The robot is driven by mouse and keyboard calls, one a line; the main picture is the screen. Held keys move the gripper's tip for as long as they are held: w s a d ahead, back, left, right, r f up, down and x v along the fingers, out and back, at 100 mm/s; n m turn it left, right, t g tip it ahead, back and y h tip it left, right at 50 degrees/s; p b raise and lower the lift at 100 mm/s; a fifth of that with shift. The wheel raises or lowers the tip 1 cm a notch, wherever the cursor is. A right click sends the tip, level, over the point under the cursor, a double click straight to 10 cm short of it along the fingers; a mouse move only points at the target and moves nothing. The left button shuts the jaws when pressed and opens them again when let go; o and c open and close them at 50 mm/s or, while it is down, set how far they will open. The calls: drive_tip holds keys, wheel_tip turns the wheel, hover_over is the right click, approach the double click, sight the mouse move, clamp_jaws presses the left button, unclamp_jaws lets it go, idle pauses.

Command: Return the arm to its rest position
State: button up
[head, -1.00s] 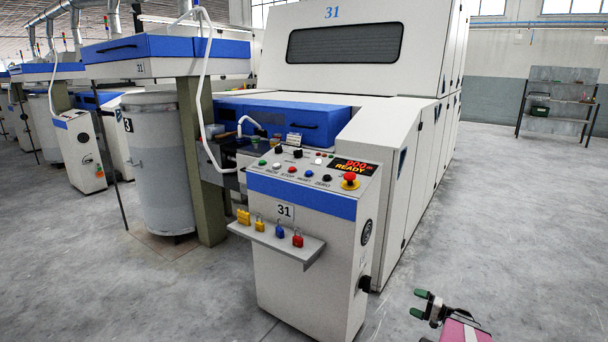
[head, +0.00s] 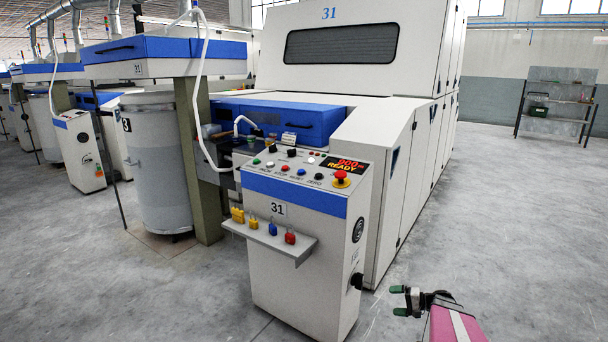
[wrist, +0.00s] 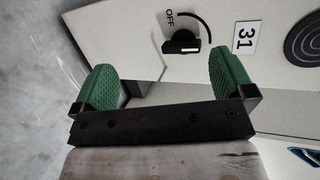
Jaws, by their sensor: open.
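My gripper (head: 398,301) is at the lower right of the head view, to the right of the control pedestal and apart from it. Its two green-padded fingers are spread, with nothing between them. My pink arm link stretches behind it to the bottom edge. In the wrist view my gripper (wrist: 165,85) also shows open and empty.
Grey floor (head: 500,220) lies clear at right, up to a rack (head: 558,105).

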drive_tip(key=s+a+r+n+g+h, duration=0.2)
drive_tip(key=s+a+r+h, duration=0.4)
drive_tip(key=a, duration=0.3)
drive_tip(key=s+a+r+n+g+h, duration=0.3)
drive_tip(key=s+a+r+h, duration=0.3)
drive_tip(key=a+r+h, duration=0.1)
drive_tip(key=shift+s+a+r+h, duration=0.3)
drive_tip(key=shift+a+r, duration=0.5)
drive_tip(key=shift+a, duration=0.45)
